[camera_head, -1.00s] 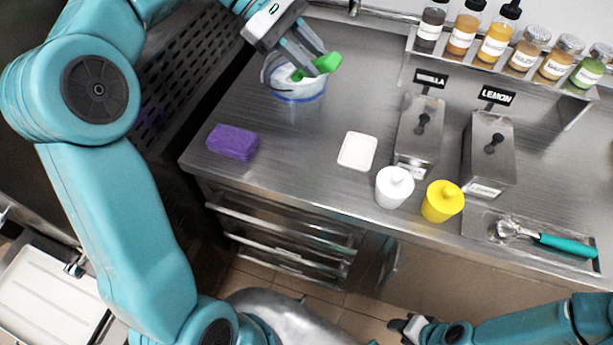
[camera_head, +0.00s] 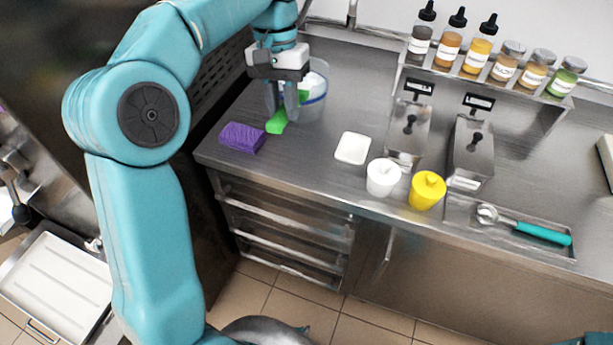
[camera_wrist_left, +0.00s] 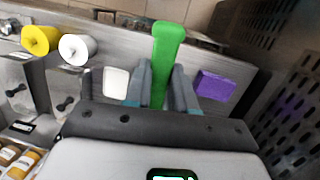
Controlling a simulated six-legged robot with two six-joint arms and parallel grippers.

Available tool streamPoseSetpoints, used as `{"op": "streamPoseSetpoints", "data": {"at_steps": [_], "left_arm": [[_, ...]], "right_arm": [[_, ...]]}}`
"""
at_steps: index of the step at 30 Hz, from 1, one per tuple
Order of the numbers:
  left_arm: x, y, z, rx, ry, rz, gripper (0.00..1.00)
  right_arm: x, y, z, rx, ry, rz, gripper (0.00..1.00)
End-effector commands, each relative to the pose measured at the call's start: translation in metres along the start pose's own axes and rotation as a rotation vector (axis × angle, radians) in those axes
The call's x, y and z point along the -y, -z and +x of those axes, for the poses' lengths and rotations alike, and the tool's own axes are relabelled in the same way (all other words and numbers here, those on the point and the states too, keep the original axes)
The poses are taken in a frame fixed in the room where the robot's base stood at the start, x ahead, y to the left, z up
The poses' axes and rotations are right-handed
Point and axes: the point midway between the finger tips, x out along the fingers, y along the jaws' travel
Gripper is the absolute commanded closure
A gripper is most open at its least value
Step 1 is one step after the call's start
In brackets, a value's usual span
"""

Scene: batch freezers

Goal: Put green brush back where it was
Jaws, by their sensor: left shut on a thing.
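The green brush (camera_head: 277,122) is held in my left gripper (camera_head: 288,112), which is shut on it. In the head view the brush hangs just in front of the clear bucket, close to the counter; I cannot tell whether it touches the counter. In the left wrist view the green brush (camera_wrist_left: 167,50) sticks out between the fingers of my left gripper (camera_wrist_left: 163,85). The clear bucket (camera_head: 316,98) with a blue band stands right behind the gripper. A purple sponge (camera_head: 242,138) lies to the left of the brush. My right gripper is not in view.
A white square dish (camera_head: 352,148), a white tub (camera_head: 383,178) and a yellow tub (camera_head: 427,190) stand to the right. A teal-handled scoop (camera_head: 530,231) lies in a tray. Bottles line a shelf (camera_head: 480,80) at the back.

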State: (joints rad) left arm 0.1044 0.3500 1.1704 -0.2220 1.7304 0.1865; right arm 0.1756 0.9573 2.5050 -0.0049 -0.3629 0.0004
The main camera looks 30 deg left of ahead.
Motion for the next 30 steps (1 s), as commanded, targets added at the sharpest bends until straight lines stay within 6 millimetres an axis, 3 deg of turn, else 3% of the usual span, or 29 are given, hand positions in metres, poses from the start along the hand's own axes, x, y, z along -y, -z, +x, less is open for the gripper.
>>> {"op": "streamPoseSetpoints", "data": {"at_steps": [3, 11, 14, 24, 30], "left_arm": [[-0.016, 0.001, -0.002, -0.073, 0.043, 0.039, 1.00], [-0.024, 0.005, 0.000, -0.175, 0.099, 0.058, 1.00], [-0.022, 0.008, 0.018, -0.180, 0.104, 0.057, 1.00], [-0.014, 0.021, 0.115, -0.177, 0.103, 0.056, 1.00], [-0.012, 0.026, 0.148, -0.180, 0.102, 0.056, 1.00]], "right_arm": [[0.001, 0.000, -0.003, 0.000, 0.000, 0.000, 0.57], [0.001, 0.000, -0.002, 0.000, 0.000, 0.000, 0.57], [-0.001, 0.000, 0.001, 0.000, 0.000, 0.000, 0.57], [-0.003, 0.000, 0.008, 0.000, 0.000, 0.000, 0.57], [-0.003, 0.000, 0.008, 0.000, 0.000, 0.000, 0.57]]}}
